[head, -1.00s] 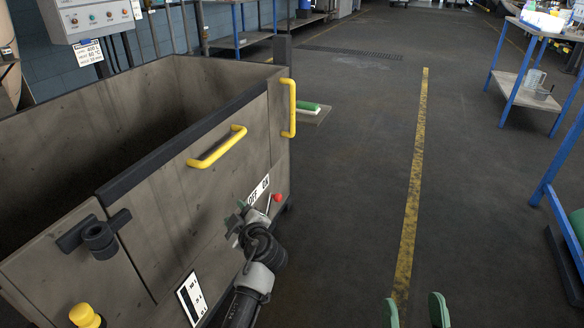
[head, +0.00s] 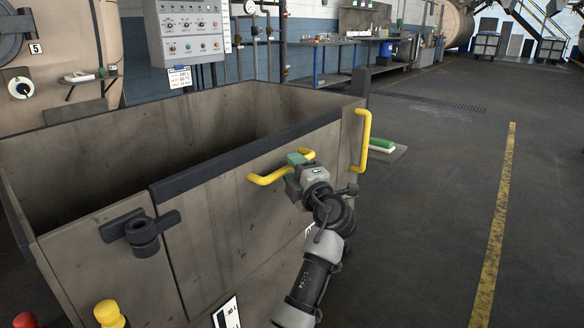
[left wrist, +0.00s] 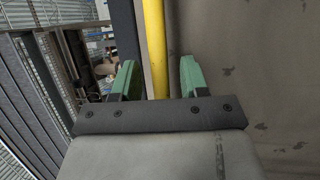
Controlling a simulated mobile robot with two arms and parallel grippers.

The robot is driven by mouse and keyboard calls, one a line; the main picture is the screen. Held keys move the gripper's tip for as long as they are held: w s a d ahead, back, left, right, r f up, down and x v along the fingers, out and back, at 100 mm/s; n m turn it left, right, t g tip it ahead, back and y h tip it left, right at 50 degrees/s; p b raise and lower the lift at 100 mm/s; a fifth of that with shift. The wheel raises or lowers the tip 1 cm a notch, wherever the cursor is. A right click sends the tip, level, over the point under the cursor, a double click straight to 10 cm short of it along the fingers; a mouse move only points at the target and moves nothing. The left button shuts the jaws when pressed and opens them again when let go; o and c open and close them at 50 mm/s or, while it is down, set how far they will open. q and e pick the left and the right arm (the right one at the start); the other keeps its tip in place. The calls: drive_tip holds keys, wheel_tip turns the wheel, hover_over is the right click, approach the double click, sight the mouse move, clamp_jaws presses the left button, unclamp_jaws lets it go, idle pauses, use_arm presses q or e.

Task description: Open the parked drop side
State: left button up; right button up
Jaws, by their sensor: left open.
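The drop side (head: 230,200) is a grey-brown panel on the near side of an open-topped bin. It stands upright and has a dark top edge. A horizontal yellow handle (head: 264,180) is fixed on its outer face. My left gripper (head: 297,158) is at this handle and hides its middle. In the left wrist view the yellow handle bar (left wrist: 155,45) runs between the two green fingers of the open left gripper (left wrist: 156,80), with gaps beside it. A dark latch (head: 143,232) sits left of the panel. My right gripper is out of view.
A vertical yellow handle (head: 363,140) is on the bin's right corner. Red and yellow knobs (head: 109,314) stand at lower left. A control box (head: 188,32) is behind the bin.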

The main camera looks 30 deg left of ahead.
use_arm(q)
drive_tip(key=shift+w+a+r, duration=0.1)
drive_tip(key=shift+w+a, duration=0.25)
drive_tip(key=shift+a, duration=0.3)
clamp_jaws()
